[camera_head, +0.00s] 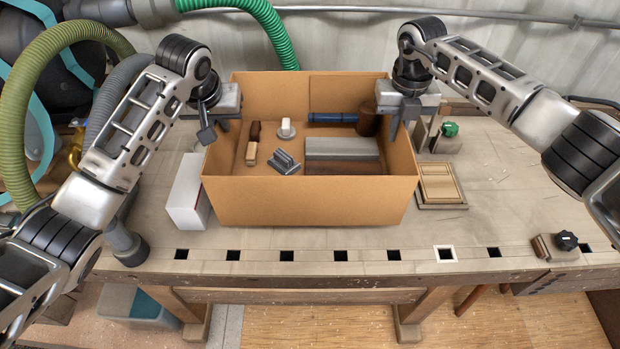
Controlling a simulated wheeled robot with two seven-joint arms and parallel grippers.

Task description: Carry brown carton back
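The brown carton (310,202) stands open-topped on the wooden workbench (480,220). Inside it lie a grey metal block (342,149), a dark blue cylinder (333,117), a brown cup-like piece (368,123), a small grey bracket (286,162), a white knob (286,128) and small wooden pieces (251,154). My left gripper (207,128) is at the carton's left wall, near its upper edge. My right gripper (402,125) is at the right wall in the same way. I cannot tell whether the fingers of either one are closed on the walls.
A white box (188,192) stands close to the carton's left side. A wooden frame (440,184) lies just to its right, with a green-knobbed tool (449,130) behind. The bench front has a row of square holes and is mostly clear. Hoses (270,30) hang behind.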

